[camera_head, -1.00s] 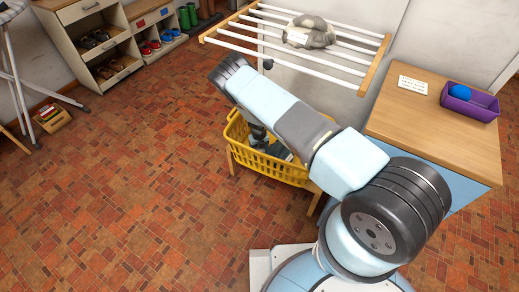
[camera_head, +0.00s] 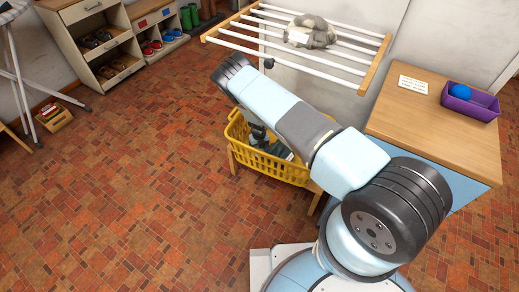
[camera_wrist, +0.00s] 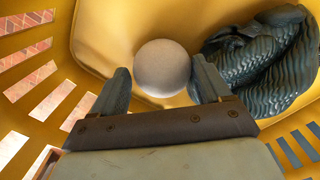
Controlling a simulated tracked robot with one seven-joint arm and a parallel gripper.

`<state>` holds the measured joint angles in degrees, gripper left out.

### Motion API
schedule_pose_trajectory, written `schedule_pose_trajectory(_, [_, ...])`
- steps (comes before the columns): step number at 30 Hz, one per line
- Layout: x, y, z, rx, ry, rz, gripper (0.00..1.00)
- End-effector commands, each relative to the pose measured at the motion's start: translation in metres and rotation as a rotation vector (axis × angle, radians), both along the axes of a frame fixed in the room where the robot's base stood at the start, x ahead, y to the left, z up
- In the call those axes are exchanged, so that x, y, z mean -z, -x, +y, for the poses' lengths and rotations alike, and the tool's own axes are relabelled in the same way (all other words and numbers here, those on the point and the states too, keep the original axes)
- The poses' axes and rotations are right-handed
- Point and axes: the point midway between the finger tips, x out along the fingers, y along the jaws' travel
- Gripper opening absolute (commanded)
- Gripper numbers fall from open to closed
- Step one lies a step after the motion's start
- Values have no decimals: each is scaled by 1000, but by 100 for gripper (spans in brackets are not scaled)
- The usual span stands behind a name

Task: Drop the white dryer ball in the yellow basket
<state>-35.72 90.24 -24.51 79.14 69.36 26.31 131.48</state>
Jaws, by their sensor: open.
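The white dryer ball (camera_wrist: 163,68) is inside the yellow basket (camera_wrist: 105,35), by the wrist view. My gripper is open and points down into the basket. The yellow basket also shows in the head view (camera_head: 240,160), on its wooden stand under my arm. The ball is hidden in the head view, and my gripper there is mostly covered by my arm and the basket.
A dark blue-grey cloth (camera_wrist: 262,58) lies in the basket to the right of the ball. A white drying rack (camera_head: 300,45) holding a grey bundle stands behind. A wooden-topped cabinet (camera_head: 430,130) at right carries a card and a purple bin (camera_head: 470,103) with a blue ball.

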Motion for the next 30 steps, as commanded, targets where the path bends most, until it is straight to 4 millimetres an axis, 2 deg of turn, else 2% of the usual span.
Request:
schedule_pose_trajectory(1, [8,5,-7,2,8,6,95])
schedule_pose_trajectory(12, [8,5,-9,4,10,6,95])
schedule_pose_trajectory(16, [2,5,-9,4,12,7,95])
schedule_pose_trajectory(20, [-14,4,-8,5,9,7,95])
schedule_pose_trajectory(30, [-73,4,-5,3,6,5,95])
